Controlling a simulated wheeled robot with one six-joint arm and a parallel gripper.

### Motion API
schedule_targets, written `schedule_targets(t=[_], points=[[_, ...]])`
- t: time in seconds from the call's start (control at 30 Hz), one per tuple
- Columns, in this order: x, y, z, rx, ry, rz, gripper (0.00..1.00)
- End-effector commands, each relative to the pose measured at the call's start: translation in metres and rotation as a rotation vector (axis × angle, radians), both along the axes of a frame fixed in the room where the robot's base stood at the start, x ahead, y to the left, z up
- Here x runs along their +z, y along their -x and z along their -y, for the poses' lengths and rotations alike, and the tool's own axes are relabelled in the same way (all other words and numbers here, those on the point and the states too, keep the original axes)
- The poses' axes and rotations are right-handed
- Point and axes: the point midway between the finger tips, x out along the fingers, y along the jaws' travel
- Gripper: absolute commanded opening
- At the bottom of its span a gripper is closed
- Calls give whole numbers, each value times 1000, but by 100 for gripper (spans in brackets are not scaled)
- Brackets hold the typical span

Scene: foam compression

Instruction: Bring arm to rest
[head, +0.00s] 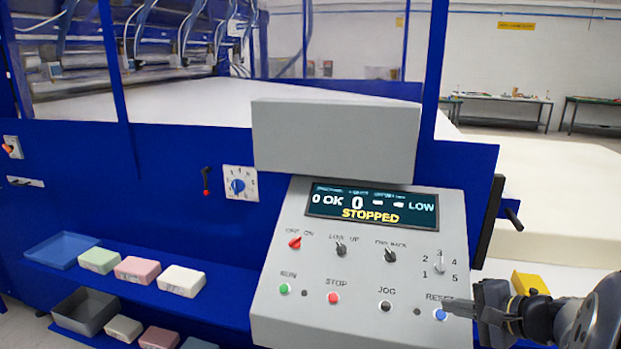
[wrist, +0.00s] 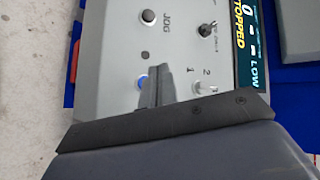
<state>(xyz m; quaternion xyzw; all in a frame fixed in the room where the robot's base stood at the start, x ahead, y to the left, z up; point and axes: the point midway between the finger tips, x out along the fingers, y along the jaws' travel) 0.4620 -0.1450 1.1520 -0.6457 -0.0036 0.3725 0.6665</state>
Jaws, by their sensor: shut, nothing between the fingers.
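My gripper (head: 462,308) is at the lower right of the head view, beside the blue RESET button (head: 440,314) on the grey control panel (head: 350,270). In the wrist view my gripper (wrist: 157,70) has its fingers together, empty, over the panel close to the blue button (wrist: 143,82). I cannot tell whether the fingertips touch the button. The display (head: 372,207) reads "0 OK 0", "LOW" and "STOPPED".
The panel carries a green RUN button (head: 285,289), a red STOP button (head: 333,298), a black JOG button (head: 385,306) and several knobs. Foam blocks (head: 138,269) and trays sit on blue shelves at left. A yellow block (head: 530,283) lies behind my arm.

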Motion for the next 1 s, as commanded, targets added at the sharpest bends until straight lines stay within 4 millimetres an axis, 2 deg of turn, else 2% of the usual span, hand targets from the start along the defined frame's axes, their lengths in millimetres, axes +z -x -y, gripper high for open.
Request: schedule_targets(t=[0.03, 0.1, 0.33, 0.4, 0.77, 0.87, 1.0], points=[[16, 6, -1, -2, 4, 4, 0], [27, 13, -3, -2, 4, 3, 0], [49, 27, -8, 0, 3, 3, 0], [42, 28, -10, 8, 10, -6, 0], [40, 26, -10, 8, 9, -6, 0], [33, 21, -7, 3, 3, -3, 0], [12, 10, -3, 1, -1, -2, 0]])
